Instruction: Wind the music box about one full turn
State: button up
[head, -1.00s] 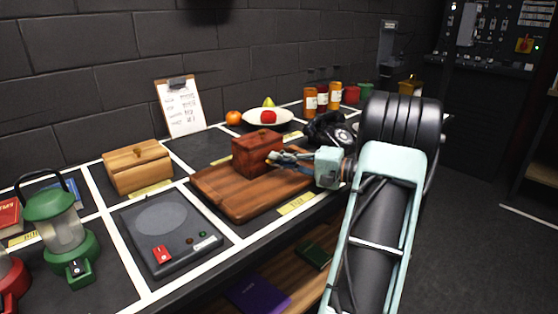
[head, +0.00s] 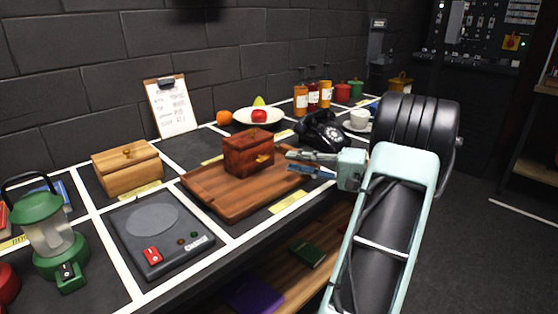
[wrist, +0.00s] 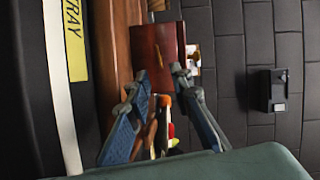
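The music box is a red-brown wooden box (head: 249,152) on a wooden tray (head: 225,201). A small brass key (head: 264,159) sticks out of its right side. In the wrist view my gripper (wrist: 158,76) is also open.
A black telephone (head: 322,132) stands close behind my gripper. A fruit bowl (head: 258,117) and several bottles stand farther back. A light wooden box (head: 128,169), a grey device with a red switch (head: 160,232) and a green lantern (head: 50,231) are to the left.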

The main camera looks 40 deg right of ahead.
jog(key=shift+v, duration=1.95)
